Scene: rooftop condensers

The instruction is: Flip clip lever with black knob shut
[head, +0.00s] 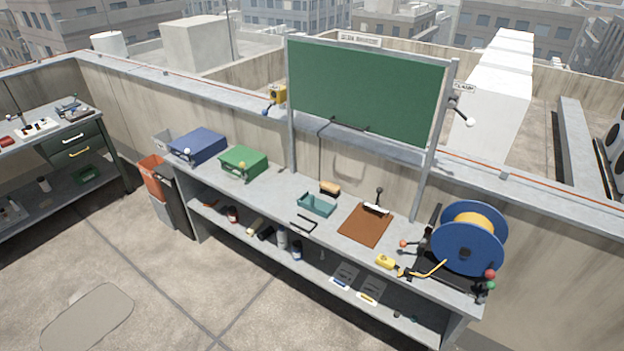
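A brown clipboard (365,226) lies on the grey workbench, right of its middle. A pale metal clip (375,209) sits at its far edge. A lever with a black knob (379,190) stands up from the clip, roughly upright, with the knob above the board. The clip's jaw is too small to see clearly. Neither of my grippers is in view.
A blue cable reel (469,238) and a yellow tool (386,262) lie right of the clipboard. A teal tray (317,205) and an orange-brown brush (330,188) are left of it. A green board (365,92) stands behind. Blue (198,146) and green (243,161) cases occupy the left end.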

